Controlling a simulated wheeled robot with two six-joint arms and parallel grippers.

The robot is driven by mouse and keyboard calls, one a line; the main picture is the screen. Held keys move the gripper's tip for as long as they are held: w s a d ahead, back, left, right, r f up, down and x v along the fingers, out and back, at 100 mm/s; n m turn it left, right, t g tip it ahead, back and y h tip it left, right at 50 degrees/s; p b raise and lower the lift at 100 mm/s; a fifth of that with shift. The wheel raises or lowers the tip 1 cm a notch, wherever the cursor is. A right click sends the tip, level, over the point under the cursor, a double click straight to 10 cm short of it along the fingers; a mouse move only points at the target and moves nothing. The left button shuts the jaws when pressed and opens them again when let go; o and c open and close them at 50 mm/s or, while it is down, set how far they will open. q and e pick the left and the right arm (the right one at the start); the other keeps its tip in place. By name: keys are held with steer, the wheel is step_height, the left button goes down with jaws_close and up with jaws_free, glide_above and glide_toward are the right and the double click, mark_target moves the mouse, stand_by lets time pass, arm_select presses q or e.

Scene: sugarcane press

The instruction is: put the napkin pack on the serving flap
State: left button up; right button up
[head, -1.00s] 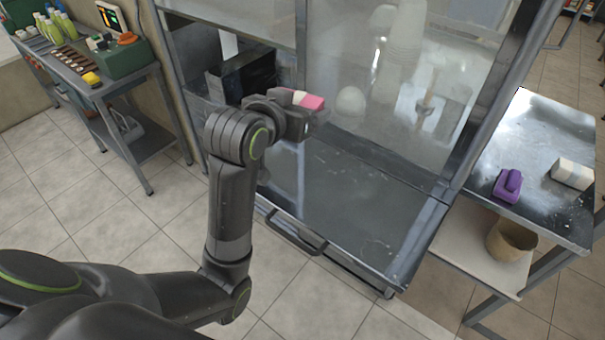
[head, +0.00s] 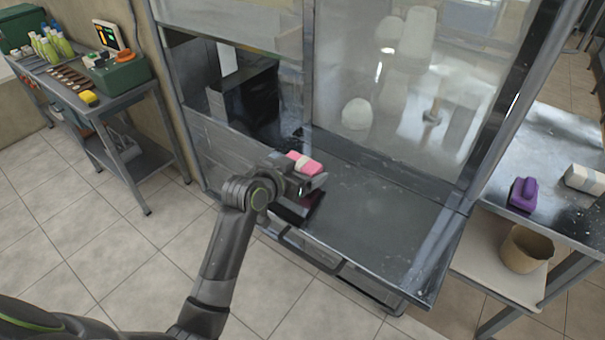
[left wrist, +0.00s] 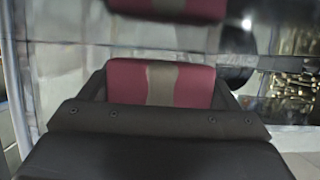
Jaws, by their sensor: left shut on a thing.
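The napkin pack (head: 306,164) is pink with a pale band around its middle. My left gripper (head: 309,182) is shut on it and holds it over the left front part of the serving flap (head: 375,225), a dark metal shelf at the front of the glass-sided press cabinet. In the left wrist view the pack (left wrist: 190,85) sits between the fingers, and a reflection of it shows above in the shiny surface. I cannot tell whether the pack touches the flap. My right gripper is not in view.
A handle bar (head: 305,250) runs along the flap's front edge. A side table (head: 565,150) at the right holds a purple brush-like item (head: 523,194) and a white block (head: 586,179); a tan bin (head: 526,250) stands on its lower shelf. A bench with bottles (head: 55,45) stands at left. Most of the flap is clear.

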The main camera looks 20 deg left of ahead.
arm_select(q)
steer(key=shift+f, duration=0.95)
steer(key=o, duration=0.9)
steer(key=shift+r, duration=0.2)
steer(key=shift+s+a, duration=0.1)
steer(key=shift+s, duration=0.1)
steer(key=v, duration=1.1)
steer(key=shift+s+r+b, duration=0.15)
steer(key=shift+s+b, duration=0.15)
steer(key=shift+b, duration=0.05)
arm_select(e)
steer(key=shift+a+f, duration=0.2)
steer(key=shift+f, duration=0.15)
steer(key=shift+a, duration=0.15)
